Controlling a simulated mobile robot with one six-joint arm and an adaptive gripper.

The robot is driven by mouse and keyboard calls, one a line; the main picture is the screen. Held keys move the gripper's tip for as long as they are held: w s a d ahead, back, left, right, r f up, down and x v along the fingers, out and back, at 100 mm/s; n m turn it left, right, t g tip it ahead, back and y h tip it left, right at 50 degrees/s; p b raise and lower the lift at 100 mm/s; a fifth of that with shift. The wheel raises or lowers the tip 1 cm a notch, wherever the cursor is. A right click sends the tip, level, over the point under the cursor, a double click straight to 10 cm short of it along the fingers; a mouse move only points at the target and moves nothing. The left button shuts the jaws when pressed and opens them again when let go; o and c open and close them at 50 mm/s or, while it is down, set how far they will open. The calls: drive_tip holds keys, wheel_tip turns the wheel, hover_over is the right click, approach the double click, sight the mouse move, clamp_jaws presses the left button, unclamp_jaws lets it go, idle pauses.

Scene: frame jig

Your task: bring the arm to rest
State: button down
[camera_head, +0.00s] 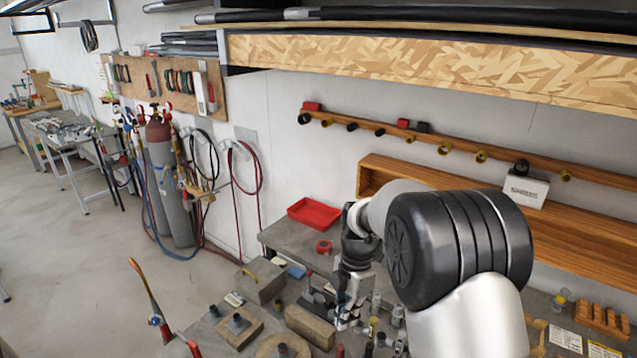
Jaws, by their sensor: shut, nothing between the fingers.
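My arm enters from the lower right, with a large dark joint (458,245) filling much of that side of the head view. My gripper (343,318) points down over the cluttered bench, left of that joint. Its fingers are small in the picture, closed, with nothing held between them. Whether the fingertips touch anything on the bench is unclear. My arm hides part of the bench behind it.
Blocks, including a tan one (310,326), and dark fixtures crowd the bench near my gripper. A red tray (314,213) and a red ring (324,247) lie behind. A wooden shelf (560,238) lines the wall. Open floor (70,260) lies left.

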drive_tip(key=s+d+r+m+t+b, duration=0.35)
drive_tip(key=s+r+m+b, duration=0.4)
drive_tip(key=s+m, duration=0.4)
drive_tip(key=s+d+f+m+t+b, duration=0.1)
drive_tip(key=s+d+f+m+b, duration=0.1)
drive_tip(key=s+m, duration=0.4)
drive_tip(key=s+d+f+m+t+h+b, duration=0.1)
drive_tip(key=s+d+f+m+b, duration=0.1)
drive_tip(key=s+m, duration=0.4)
drive_tip(key=s+b, duration=0.1)
drive_tip(key=s, duration=0.3)
drive_tip(key=shift+s+b, duration=0.3)
drive_tip(key=shift+s, duration=0.1)
drive_tip(key=shift+f+m+t, duration=0.1)
drive_tip(key=shift+m+t, duration=0.15)
